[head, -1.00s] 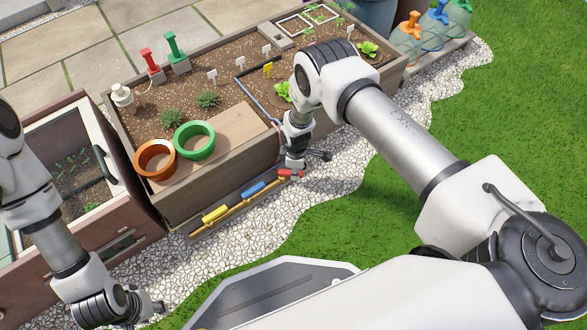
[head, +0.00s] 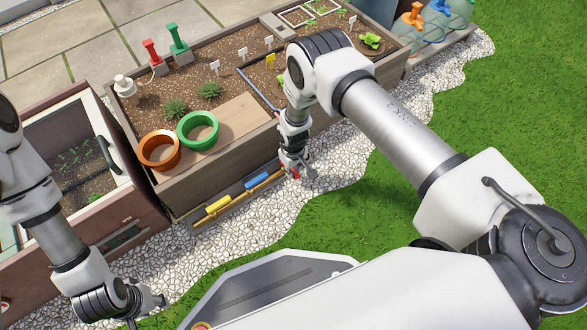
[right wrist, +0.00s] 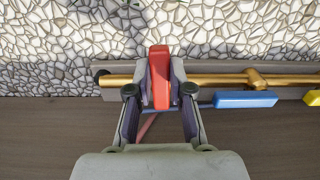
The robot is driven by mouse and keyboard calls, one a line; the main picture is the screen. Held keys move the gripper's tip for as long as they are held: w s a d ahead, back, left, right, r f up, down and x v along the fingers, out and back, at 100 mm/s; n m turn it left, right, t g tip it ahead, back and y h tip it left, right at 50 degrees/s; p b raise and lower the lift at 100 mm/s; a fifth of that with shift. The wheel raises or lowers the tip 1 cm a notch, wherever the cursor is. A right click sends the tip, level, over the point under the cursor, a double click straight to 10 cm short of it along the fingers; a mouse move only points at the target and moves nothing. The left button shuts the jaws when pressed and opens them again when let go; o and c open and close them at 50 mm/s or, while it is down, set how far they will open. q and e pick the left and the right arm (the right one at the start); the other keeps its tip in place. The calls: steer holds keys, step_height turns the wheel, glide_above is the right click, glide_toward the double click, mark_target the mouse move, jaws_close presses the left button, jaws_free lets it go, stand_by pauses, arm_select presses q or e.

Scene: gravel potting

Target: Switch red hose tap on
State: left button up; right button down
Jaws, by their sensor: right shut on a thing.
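The red tap handle (right wrist: 160,80) sits between the fingers of my right gripper (right wrist: 160,70), which is shut on it. In the right wrist view the handle points across the brass pipe (right wrist: 205,80). In the head view only a small red part shows at my right gripper (head: 299,170), low at the planter's front. The blue tap handle (right wrist: 245,99) and yellow tap handle (head: 218,205) lie along the pipe. My left gripper (head: 153,301) is over the gravel at lower left; its jaws are too unclear to read.
The wooden planter (head: 225,178) stands behind the pipe, with an orange pot ring (head: 159,164) and a green pot ring (head: 198,146) on its board. White gravel (head: 345,150) and grass (head: 385,225) lie in front. A cold frame (head: 115,215) stands at left.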

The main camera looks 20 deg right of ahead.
steer(key=shift+a+m, duration=0.1)
steer(key=shift+m, duration=0.2)
steer(key=c, duration=1)
jaws_free()
steer(key=shift+c, duration=0.2)
steer(key=shift+r, duration=0.1)
step_height(320, 180, up, 12)
